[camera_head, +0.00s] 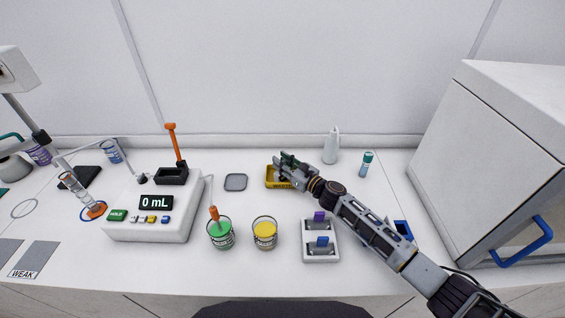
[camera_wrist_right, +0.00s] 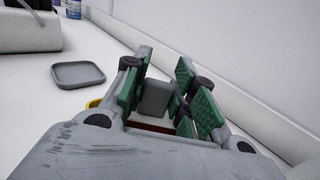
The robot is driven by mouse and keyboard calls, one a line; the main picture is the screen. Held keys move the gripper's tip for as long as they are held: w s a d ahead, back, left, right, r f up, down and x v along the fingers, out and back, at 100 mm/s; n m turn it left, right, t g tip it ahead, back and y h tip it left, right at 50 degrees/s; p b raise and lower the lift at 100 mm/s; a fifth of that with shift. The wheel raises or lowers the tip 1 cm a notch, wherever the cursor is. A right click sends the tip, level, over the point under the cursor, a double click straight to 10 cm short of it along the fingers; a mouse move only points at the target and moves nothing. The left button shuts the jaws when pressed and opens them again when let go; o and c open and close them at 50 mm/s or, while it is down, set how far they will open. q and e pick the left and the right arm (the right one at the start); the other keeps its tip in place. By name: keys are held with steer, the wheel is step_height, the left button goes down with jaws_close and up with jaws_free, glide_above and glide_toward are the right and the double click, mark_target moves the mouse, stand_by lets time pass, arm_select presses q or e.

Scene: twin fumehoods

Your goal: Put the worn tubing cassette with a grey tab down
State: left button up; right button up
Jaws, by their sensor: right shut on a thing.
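My right gripper (camera_head: 284,160) reaches to the back middle of the bench, over a yellow tray (camera_head: 271,183). In the right wrist view its green-padded fingers (camera_wrist_right: 172,98) are shut on the tubing cassette, whose grey tab (camera_wrist_right: 154,98) shows between them. The cassette's lower part is mostly hidden by the gripper. A bit of the tray's yellow rim (camera_wrist_right: 94,103) shows at the left of the fingers. I cannot tell whether the cassette touches the tray. My left gripper is not in view.
A grey shallow dish (camera_head: 236,182) lies left of the tray. A white pump (camera_head: 150,228) with a raised orange lever (camera_head: 174,143) stands further left. Green (camera_head: 220,236) and yellow (camera_head: 265,235) beakers and a white holder (camera_head: 320,257) with purple- and blue-tabbed cassettes stand in front. A white bottle (camera_head: 331,147) stands behind right.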

steer(key=o, duration=1)
steer(key=shift+c, duration=0.2)
steer(key=shift+r, duration=0.15)
steer(key=shift+v, duration=3.75)
